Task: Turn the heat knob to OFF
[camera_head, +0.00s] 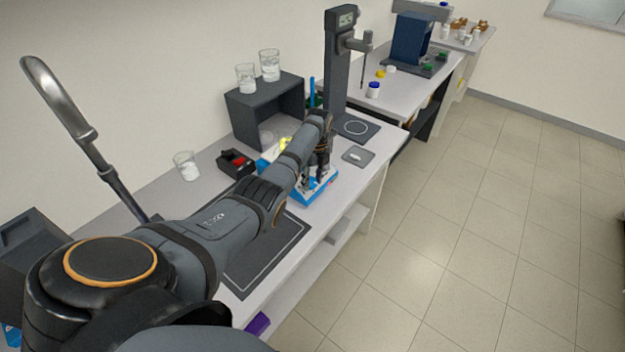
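I cannot make out the heat knob in the head view. A dark stand (338,65) with a small display on top rises from a flat dark base with a white ring (362,128); whether the knob belongs to it I cannot tell. My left arm reaches from the lower left across the bench. My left gripper (312,178) points down at a blue-and-white rack (322,192), in front of the stand's base. The arm hides part of the rack, and the fingers are too small and dark to show whether they are open. My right gripper is not in view.
A dark open shelf (262,115) holds two glass beakers (269,66). A black box with a red top (236,162) and another beaker (187,166) stand left of the arm. A small grey plate (358,156) lies right of the gripper. The floor (470,210) at right is clear.

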